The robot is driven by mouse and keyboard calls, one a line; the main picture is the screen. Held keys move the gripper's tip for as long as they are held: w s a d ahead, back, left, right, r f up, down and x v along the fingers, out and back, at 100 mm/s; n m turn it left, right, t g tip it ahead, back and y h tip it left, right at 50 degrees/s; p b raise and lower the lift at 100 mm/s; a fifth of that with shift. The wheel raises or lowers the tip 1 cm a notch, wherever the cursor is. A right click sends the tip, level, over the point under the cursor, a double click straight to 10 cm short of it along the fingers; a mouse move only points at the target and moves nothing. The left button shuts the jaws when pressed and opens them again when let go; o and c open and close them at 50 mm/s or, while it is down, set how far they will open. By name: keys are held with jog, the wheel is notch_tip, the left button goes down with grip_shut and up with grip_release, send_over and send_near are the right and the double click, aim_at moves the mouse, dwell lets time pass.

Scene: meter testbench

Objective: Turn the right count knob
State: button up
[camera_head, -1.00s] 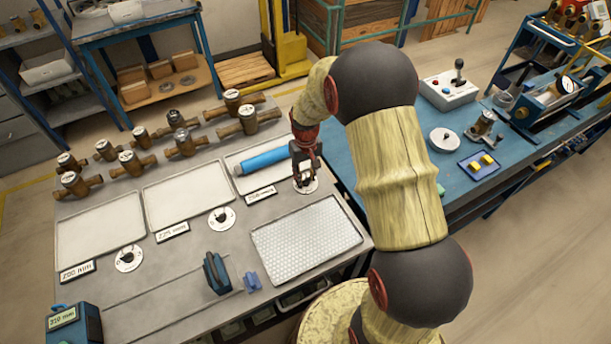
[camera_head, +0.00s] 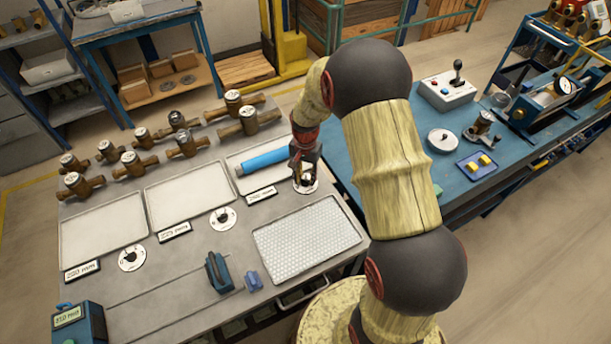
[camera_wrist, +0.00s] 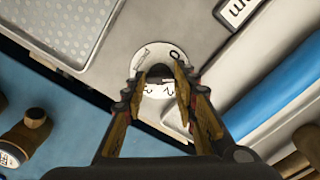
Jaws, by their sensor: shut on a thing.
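The right count knob sits on a white round dial (camera_head: 306,187) at the right end of the bench, and the dial also shows in the wrist view (camera_wrist: 148,52). Its markings include a 0 and a 2. My gripper (camera_head: 305,178) points down over this dial. In the wrist view my gripper (camera_wrist: 160,82) has its two fingers on either side of the dark knob (camera_wrist: 160,71) and is shut on it. The fingers hide much of the knob. Two similar dials, the middle one (camera_head: 222,219) and the left one (camera_head: 132,257), stand in front of the other trays.
A blue cylinder (camera_head: 262,161) lies in the right tray, close to my gripper. A white textured tray (camera_head: 306,240) lies in front of the dial. Several brass meters stand along the back. A blue side table (camera_head: 462,215) stands to the right.

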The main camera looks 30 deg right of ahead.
jog(key=shift+m, duration=0.7)
jog(key=o, duration=1.1)
jog(key=shift+o, duration=0.3)
